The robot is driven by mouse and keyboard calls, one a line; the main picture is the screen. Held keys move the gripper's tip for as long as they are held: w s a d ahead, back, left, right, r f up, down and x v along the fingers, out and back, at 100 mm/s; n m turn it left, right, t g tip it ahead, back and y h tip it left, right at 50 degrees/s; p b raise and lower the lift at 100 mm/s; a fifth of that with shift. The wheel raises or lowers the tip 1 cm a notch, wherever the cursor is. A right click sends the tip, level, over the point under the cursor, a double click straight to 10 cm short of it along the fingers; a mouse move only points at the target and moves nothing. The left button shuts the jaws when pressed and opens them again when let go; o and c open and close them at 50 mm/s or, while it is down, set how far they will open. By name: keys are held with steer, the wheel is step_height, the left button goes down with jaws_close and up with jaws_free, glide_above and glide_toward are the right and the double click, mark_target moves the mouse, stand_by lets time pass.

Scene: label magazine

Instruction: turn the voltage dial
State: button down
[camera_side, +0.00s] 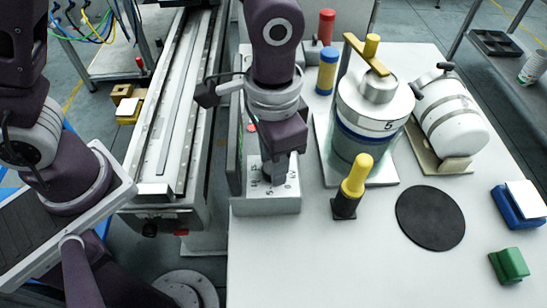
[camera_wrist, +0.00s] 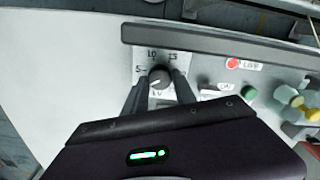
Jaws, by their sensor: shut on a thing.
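The voltage dial (camera_wrist: 159,75) is a dark round knob on a pale numbered scale plate, with marks that look like 5, 10 and 15 around it. My gripper (camera_wrist: 158,84) has one finger on each side of the dial and is shut on it. In the side view my gripper (camera_side: 277,172) points down at the grey control box (camera_side: 265,205). There my fingers hide the dial, and only some scale marks show around them.
A red button (camera_wrist: 232,62) with a label and a green button (camera_wrist: 250,93) sit right of the dial. In the side view a lidded cylinder (camera_side: 358,145), a yellow-topped tool (camera_side: 352,180) and a white drum (camera_side: 450,125) stand right of the box. A black disc (camera_side: 430,218) lies on the table.

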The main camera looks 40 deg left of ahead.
steer(key=shift+n, duration=1.5)
steer(key=c, duration=1)
jaws_free()
step_height(320, 180, up, 7)
steer(key=shift+r, duration=0.1)
